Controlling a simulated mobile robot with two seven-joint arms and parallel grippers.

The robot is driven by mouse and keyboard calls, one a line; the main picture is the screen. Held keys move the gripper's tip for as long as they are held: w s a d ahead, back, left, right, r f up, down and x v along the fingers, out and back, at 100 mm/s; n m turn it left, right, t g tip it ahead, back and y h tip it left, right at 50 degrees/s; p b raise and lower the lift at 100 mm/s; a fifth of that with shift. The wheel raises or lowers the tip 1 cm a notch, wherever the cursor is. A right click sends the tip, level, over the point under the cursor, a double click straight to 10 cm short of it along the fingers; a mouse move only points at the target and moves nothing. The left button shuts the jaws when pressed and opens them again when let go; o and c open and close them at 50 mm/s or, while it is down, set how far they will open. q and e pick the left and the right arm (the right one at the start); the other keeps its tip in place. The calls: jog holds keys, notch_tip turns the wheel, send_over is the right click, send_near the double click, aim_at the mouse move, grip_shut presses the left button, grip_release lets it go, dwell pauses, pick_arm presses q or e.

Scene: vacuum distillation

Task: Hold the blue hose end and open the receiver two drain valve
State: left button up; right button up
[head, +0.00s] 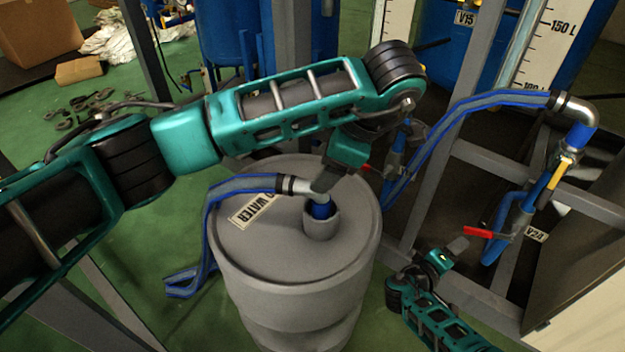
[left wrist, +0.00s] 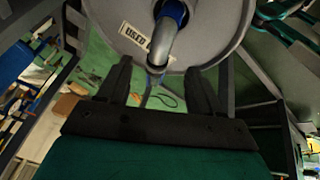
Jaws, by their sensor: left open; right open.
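The blue hose (head: 240,185) ends in a grey metal elbow (head: 300,186) whose blue tip sits in the collar on top of a grey drum (head: 250,245). My left gripper (head: 335,180) is over the elbow, its fingers partly hidden by its own body. In the left wrist view the left gripper (left wrist: 160,80) is open, with the elbow (left wrist: 161,45) just beyond and between its fingertips. A valve with a red handle (head: 487,233) is at the right, beside a V24-like label (head: 536,234). My right gripper (head: 455,251) is open and empty, below left of that handle, apart from it.
A grey frame (head: 440,150) stands behind the drum. A second red handle (head: 364,168) shows partly behind my left arm.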

aim_at(286, 184)
pick_arm(q)
jog(key=x, duration=0.9)
grip_shut()
pick_arm(e)
jog(key=shift+o, duration=0.6)
